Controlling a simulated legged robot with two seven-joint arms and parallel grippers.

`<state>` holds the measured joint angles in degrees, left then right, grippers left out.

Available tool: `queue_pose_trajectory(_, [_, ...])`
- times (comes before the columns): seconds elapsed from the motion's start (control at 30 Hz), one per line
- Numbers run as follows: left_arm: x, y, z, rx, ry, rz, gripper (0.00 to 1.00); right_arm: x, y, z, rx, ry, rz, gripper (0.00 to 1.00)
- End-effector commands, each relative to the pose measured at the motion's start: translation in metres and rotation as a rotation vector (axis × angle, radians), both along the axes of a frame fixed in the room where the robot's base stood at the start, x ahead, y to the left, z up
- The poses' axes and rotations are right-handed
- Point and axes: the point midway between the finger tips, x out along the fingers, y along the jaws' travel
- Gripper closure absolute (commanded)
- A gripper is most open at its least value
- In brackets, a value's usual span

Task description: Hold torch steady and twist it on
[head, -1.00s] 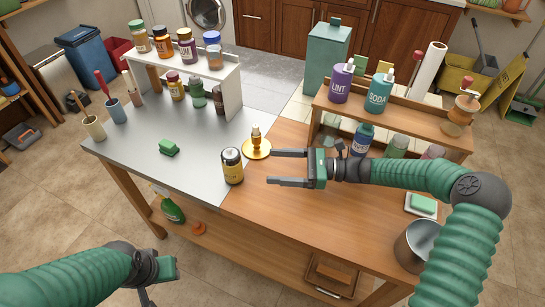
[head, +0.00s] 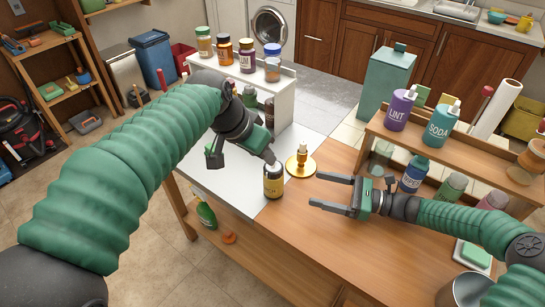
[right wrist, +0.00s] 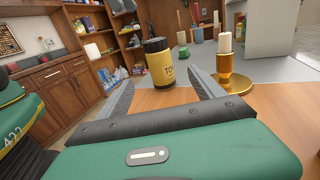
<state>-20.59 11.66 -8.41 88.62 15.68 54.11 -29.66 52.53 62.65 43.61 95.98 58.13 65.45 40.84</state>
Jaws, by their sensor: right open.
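The torch (head: 273,181), a yellow cylinder with a black top, stands upright near the seam between the grey and wooden parts of the worktop. In the right wrist view the torch (right wrist: 160,66) stands beyond my fingers. My right gripper (head: 315,190) is open and empty, to the right of the torch, its fingers pointing left towards it. My left gripper (head: 243,157) reaches over the grey part from the left. Its fingers look spread and empty; one fingertip is close to the torch top, and I cannot tell whether they touch.
A brass candle holder (head: 300,165) with a candle stands just behind the torch, close to my right fingers. A wooden shelf (head: 448,133) with bottles stands at the right, a white shelf (head: 285,90) with jars at the back left.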

Motion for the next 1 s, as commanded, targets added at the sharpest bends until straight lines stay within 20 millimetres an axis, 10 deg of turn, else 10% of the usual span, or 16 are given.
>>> queue_pose_trajectory(0.7, [0.000, 0.000, 0.000, 0.000, -0.001, 0.001, 0.64, 0.041, 0.143, 0.001, 0.001, 0.000, 0.002, 0.22])
queue_pose_trajectory(1.0, [0.000, 0.001, 0.000, 0.000, -0.001, 0.001, 0.64, 0.047, 0.160, 0.001, 0.001, -0.001, -0.001, 0.22])
